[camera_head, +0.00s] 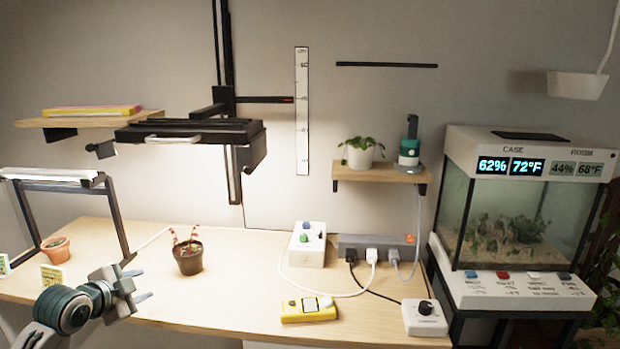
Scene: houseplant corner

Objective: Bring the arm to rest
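My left arm comes in at the lower left of the head view. Its gripper (138,282) is over the table's front left part, with its fingers pointing right. The two fingertips stand apart with a gap between them, and nothing shows between them. A dark brown pot with a reddish plant (188,257) stands upright on the table to the right of and behind the gripper, apart from it. My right gripper is not in view.
The wooden table (240,290) has free room around its middle front. A yellow device (308,309), a white control box (424,317) and a power strip (378,248) with cables lie to the right. A terracotta pot (56,250) and a lamp frame (112,215) stand left.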

